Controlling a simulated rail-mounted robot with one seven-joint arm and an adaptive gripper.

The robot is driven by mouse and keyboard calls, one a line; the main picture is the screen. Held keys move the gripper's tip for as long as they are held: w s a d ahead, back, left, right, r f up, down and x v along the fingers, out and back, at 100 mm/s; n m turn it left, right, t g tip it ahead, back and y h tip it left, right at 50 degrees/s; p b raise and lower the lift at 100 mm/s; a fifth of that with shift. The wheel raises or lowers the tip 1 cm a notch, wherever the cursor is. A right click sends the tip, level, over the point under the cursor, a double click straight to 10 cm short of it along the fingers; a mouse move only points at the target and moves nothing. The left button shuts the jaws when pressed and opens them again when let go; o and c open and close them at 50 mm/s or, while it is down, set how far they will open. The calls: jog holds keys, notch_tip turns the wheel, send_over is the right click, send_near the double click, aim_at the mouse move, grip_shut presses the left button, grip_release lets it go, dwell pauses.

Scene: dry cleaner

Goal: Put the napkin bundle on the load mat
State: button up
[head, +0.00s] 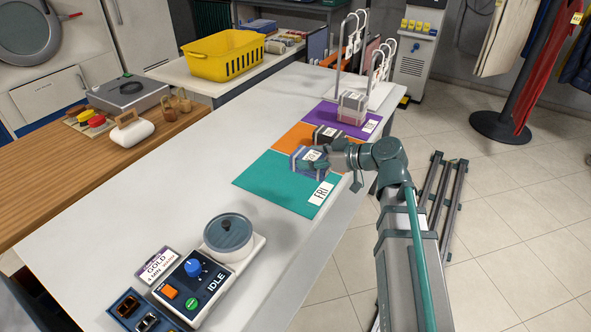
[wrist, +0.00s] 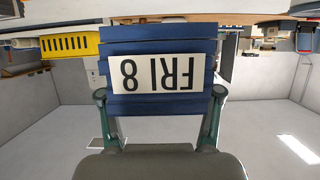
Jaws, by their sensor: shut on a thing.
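My gripper (head: 322,161) is shut on a blue folded napkin bundle (head: 300,165) with a white label. In the wrist view the bundle (wrist: 160,42) sits between the two fingers, and its label reads FRI 8, upside down. In the head view the bundle is over the teal mat (head: 262,180), which has a FRI card at its front right corner. I cannot tell whether the bundle touches the mat. No mat in view is marked as the load mat.
Behind are an orange mat (head: 290,138) with a dark bundle (head: 326,134) and a purple mat (head: 325,116) with a pale bundle (head: 352,106). A control box (head: 193,284) reading IDLE and a round lidded pot (head: 228,234) stand in front. The white counter (head: 140,205) left of the mats is clear.

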jog(key=w+a+f, duration=0.1)
jog(key=w+f, duration=0.1)
jog(key=w+a+f, duration=0.1)
jog(key=w+f, duration=0.1)
jog(key=w+a+f+p, duration=0.1)
jog(key=w+a+f, duration=0.1)
jog(key=shift+w+f, duration=0.1)
jog(key=shift+f, duration=0.2)
jog(key=shift+w+f+p, duration=0.15)
jog(key=shift+f+p, duration=0.3)
jog(key=shift+f, duration=1.3)
jog(key=shift+f+b, duration=0.65)
jog(key=shift+b, duration=0.4)
jog(key=o, duration=1.3)
